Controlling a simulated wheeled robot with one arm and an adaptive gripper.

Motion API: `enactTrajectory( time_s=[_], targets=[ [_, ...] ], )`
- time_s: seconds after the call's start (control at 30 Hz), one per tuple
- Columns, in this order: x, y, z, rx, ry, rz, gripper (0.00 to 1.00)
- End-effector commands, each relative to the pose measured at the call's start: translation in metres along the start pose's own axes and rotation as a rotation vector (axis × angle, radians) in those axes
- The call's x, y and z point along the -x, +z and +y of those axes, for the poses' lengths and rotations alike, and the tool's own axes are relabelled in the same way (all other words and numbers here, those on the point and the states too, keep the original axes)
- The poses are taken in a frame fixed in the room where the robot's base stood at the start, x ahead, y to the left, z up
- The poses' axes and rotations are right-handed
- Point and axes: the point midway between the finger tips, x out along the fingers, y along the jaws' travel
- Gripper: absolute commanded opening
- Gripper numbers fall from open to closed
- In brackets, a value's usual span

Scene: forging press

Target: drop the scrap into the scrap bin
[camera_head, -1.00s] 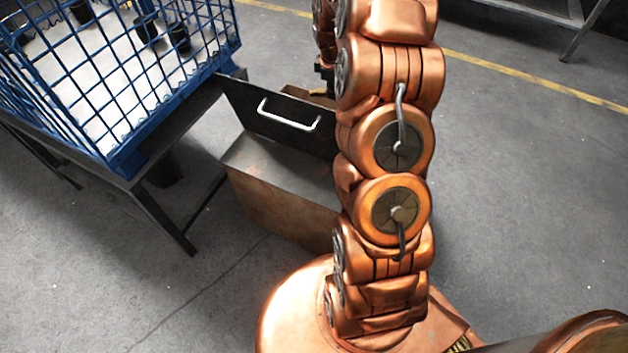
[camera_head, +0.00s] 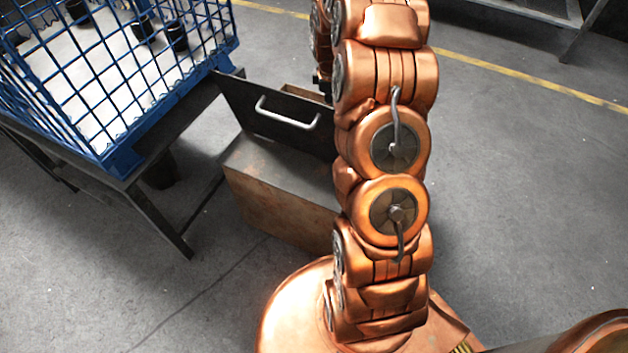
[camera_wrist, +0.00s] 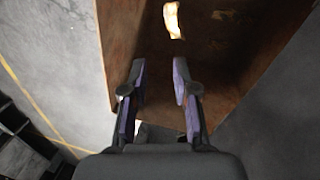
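The scrap bin (camera_head: 280,205) is a rusty brown metal box on the floor, left of my arm, with a dark panel with a bright handle (camera_head: 288,112) standing up from it. In the wrist view the bin's brown inside (camera_wrist: 145,45) lies beyond my fingers. A glowing pale-orange piece of scrap (camera_wrist: 172,20) shows against it, apart from the fingertips; whether it is resting or falling I cannot tell. My gripper (camera_wrist: 158,75) is open with nothing between its fingers. In the head view my arm mostly hides the gripper.
A blue wire cage (camera_head: 110,80) holding several dark parts stands on a dark metal table (camera_head: 165,215) left of the bin. A yellow floor line (camera_head: 530,80) runs behind. The floor to the right is clear.

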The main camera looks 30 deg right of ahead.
Motion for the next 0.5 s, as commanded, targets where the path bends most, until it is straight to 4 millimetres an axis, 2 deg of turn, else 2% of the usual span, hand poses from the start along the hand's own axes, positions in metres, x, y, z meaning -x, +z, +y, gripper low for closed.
enactTrajectory(
  time_s=[0.5],
  targets=[
    [0.0062,-0.0003,0.0004,0.000,0.001,0.001,0.37]
  ],
)
